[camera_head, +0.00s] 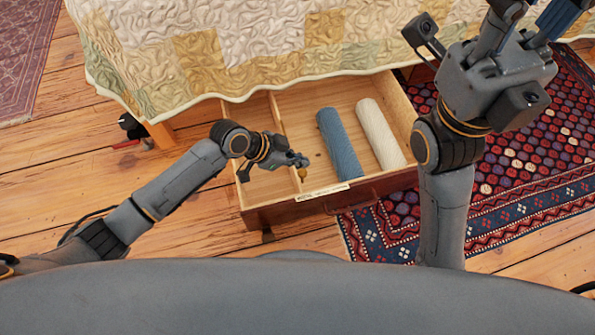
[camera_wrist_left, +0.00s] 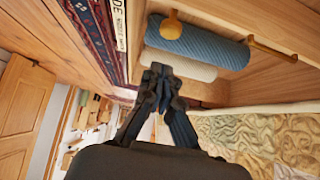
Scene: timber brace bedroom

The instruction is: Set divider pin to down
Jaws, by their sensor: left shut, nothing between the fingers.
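An open wooden drawer (camera_head: 375,190) has a thin wooden divider (camera_head: 278,118) running front to back. A small brass-coloured knob (camera_head: 302,174), which looks like the divider pin, is at the divider's front end. A similar knob shows in the left wrist view (camera_wrist_left: 172,24), before the blue roll; whether it is up or down is unclear. My left gripper (camera_head: 302,161) is shut and empty, just above the knob in the head view. Its closed fingertips show in the wrist view (camera_wrist_left: 160,73), apart from the knob. My right gripper is raised at the upper right, its fingertips cut off.
A blue roll (camera_head: 338,143) and a cream roll (camera_head: 380,134) lie in the drawer's right compartment; the left one looks empty. A quilted bed (camera_head: 210,50) overhangs the drawer's back. A patterned rug (camera_head: 515,165) lies right. Bare floorboards (camera_head: 60,180) are left.

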